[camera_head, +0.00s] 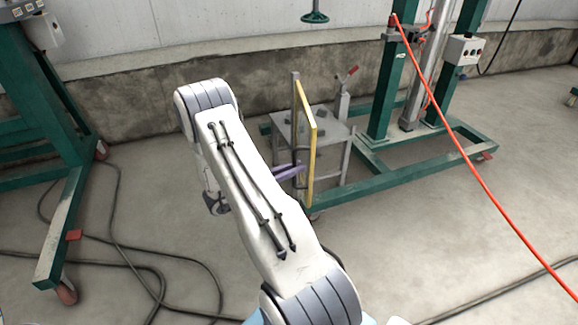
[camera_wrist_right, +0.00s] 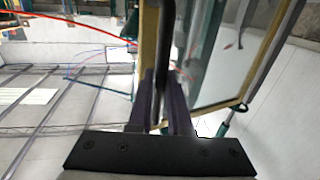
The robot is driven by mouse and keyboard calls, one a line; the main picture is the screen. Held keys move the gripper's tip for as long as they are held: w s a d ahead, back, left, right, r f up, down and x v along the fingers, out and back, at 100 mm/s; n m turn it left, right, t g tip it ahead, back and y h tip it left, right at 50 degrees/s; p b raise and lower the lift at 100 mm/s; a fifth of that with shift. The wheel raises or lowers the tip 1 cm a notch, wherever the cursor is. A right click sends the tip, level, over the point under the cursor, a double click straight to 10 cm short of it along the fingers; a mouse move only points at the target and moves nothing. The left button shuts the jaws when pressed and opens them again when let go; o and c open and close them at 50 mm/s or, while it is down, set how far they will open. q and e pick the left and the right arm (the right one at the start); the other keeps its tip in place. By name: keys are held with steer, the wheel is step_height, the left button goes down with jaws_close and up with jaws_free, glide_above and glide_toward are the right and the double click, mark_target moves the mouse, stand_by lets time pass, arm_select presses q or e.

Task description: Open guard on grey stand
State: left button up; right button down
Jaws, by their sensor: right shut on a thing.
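The guard (camera_head: 305,110), a panel in a yellow frame, stands upright at the front of the grey stand (camera_head: 335,128) and shows nearly edge-on in the head view. In the right wrist view its yellow frame (camera_wrist_right: 148,45) and see-through pane (camera_wrist_right: 215,60) fill the upper middle. My right gripper (camera_head: 298,167) has purple fingers and is at the guard's near side. In the wrist view its fingers (camera_wrist_right: 165,103) are shut on the guard's dark upright handle (camera_wrist_right: 165,55). My right arm hides part of the wrist. My left gripper is not in view.
A green wheeled frame (camera_head: 420,172) with a control box (camera_head: 464,49) stands right of the stand. A red hose (camera_head: 460,150) crosses the right side. Another green frame (camera_head: 62,215) is at the left. Dark cables (camera_head: 140,255) lie on the floor.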

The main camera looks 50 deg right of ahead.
steer(key=shift+w+r, duration=0.1)
steer(key=shift+w, duration=0.25)
steer(key=c, duration=0.8)
jaws_free()
steer(key=shift+c, duration=0.2)
steer(key=shift+s, duration=0.1)
steer(key=shift+a, duration=0.1)
steer(key=p+v, duration=0.3)
steer(key=v, duration=0.7)
steer(key=shift+a, duration=0.15)
